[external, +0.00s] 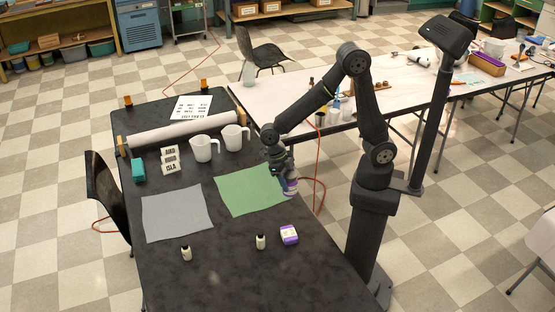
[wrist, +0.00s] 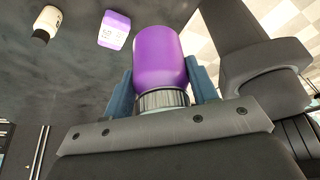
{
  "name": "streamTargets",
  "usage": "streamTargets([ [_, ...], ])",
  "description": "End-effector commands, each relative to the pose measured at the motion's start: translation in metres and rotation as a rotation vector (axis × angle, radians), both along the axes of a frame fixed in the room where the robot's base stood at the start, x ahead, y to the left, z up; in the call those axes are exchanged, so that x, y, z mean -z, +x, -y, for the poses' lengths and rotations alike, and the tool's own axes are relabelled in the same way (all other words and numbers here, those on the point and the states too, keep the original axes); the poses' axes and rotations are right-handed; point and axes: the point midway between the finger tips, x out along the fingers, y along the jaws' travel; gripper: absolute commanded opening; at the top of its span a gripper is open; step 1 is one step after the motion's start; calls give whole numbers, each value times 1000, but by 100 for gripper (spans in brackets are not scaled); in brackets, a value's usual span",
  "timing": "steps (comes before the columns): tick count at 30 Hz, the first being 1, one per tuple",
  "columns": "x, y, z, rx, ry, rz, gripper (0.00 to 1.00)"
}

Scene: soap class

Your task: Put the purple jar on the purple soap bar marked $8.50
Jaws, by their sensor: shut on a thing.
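The purple jar (wrist: 166,58) is in my gripper, with the two blue-grey fingers on either side of its neck in the wrist view. In the external view my gripper (external: 287,180) holds the jar (external: 290,187) above the table, by the right edge of the green sheet. The purple soap bar (external: 289,234) lies on the dark table toward the front, apart from the jar and nearer the camera. It also shows at the upper left of the wrist view (wrist: 115,30), with a pale label on it. The price on the label is too small to read.
A small pale bottle with a dark cap (external: 261,242) stands just left of the soap bar. Another such bottle (external: 186,253) stands farther left. A green sheet (external: 245,190) and a grey sheet (external: 177,213) lie flat. Two white pitchers (external: 204,149) stand behind them.

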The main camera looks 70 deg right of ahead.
Motion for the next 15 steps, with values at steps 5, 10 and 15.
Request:
streamTargets([
  [5,20,-12,-30,-11,0,-3,25],
  [10,44,-25,-68,-10,-1,-2,25],
  [15,61,-33,-97,-6,0,0,25],
])
